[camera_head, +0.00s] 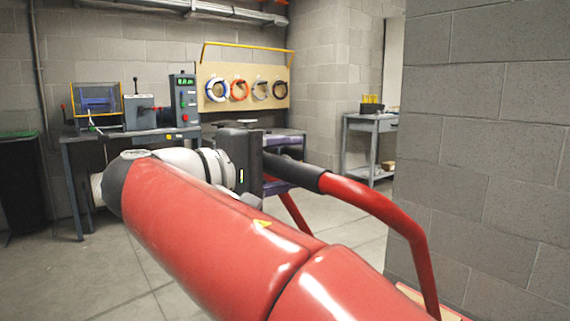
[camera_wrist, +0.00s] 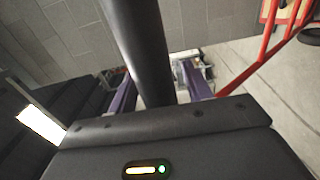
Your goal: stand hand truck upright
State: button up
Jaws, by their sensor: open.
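The hand truck has a red tube frame (camera_head: 420,262) and a black grip (camera_head: 293,172) on its top bar. The frame comes down at the right of the head view, partly behind my arm. My gripper (camera_head: 280,163) has purple fingers, one above and one below the black grip. In the wrist view the black grip (camera_wrist: 142,55) passes between the open fingers of my gripper (camera_wrist: 153,90), with a gap visible on the right side. The red frame (camera_wrist: 262,72) runs to the upper right there, towards a dark wheel (camera_wrist: 311,36). The full tilt of the truck cannot be told.
A block wall (camera_head: 490,130) stands close on the right. A workbench (camera_head: 75,165) with machines is at the back left, beside a dark bin (camera_head: 22,185). A grey side table (camera_head: 372,124) stands further back. Concrete floor (camera_head: 100,275) is clear at the left.

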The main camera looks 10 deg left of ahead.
grip_shut()
